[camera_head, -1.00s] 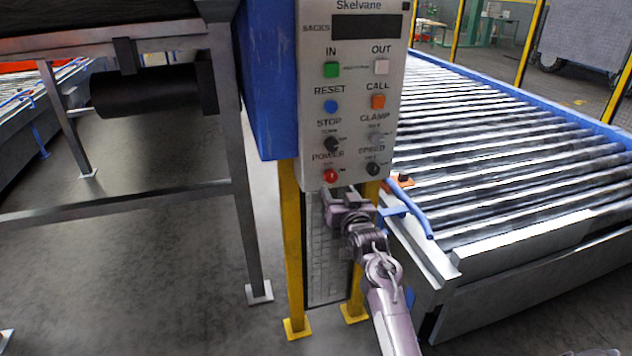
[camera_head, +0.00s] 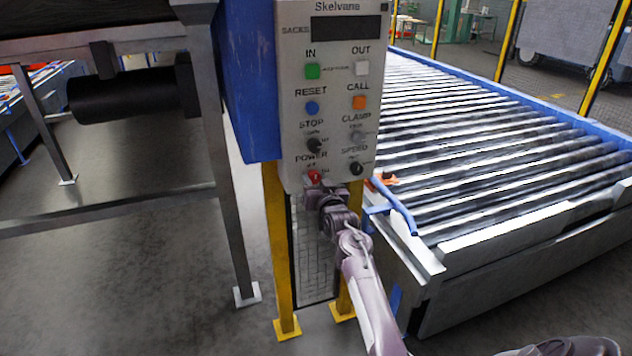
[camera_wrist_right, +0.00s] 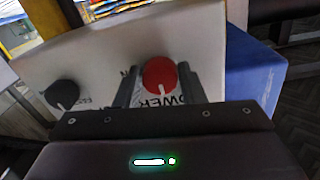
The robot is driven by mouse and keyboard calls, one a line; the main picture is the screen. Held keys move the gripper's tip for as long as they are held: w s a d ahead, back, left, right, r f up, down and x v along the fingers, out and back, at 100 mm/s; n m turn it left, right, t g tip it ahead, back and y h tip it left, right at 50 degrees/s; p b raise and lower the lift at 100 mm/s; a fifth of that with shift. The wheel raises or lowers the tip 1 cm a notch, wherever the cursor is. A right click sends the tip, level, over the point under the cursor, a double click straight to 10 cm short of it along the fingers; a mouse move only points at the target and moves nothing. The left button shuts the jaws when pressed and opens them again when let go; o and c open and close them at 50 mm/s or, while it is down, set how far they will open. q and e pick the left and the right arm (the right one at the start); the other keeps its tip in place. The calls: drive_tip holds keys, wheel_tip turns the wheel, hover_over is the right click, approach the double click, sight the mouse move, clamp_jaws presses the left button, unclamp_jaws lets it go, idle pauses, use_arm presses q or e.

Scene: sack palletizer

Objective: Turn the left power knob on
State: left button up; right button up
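The red power knob (camera_head: 313,176) is at the lower left of the control panel (camera_head: 297,130), under the POWER label. My right gripper (camera_head: 318,188) reaches it from below and partly covers it in the head view. In the right wrist view the red knob (camera_wrist_right: 159,75) lies between the two dark fingers of my right gripper (camera_wrist_right: 160,84), with a finger close on each side. The fingers are apart; whether they touch the knob is hard to tell. The knob's white pointer line points down in that upside-down view. My left gripper is not in view.
A black speed knob (camera_head: 356,168) sits right of the red knob, also in the wrist view (camera_wrist_right: 62,94). A black stop knob (camera_head: 314,145) is just above it. A roller conveyor (camera_head: 480,150) stands at the right, and a blue handle (camera_head: 400,205) lies close to my forearm.

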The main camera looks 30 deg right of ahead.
drive_tip(key=c, duration=0.5)
drive_tip(key=shift+m, duration=0.3)
drive_tip(key=m+p, duration=0.1)
drive_tip(key=m, duration=0.2)
drive_tip(key=m+p, duration=0.1)
drive_tip(key=m, duration=0.3)
drive_tip(key=shift+a, duration=0.1)
drive_tip(key=m+p, duration=0.1)
drive_tip(key=m, duration=0.4)
drive_tip(key=shift+r+p, duration=0.1)
drive_tip(key=shift+p, duration=0.25)
drive_tip(key=shift+m+g+y+p, duration=0.35)
drive_tip(key=shift+m+p, duration=0.2)
drive_tip(key=shift+m, duration=1.85)
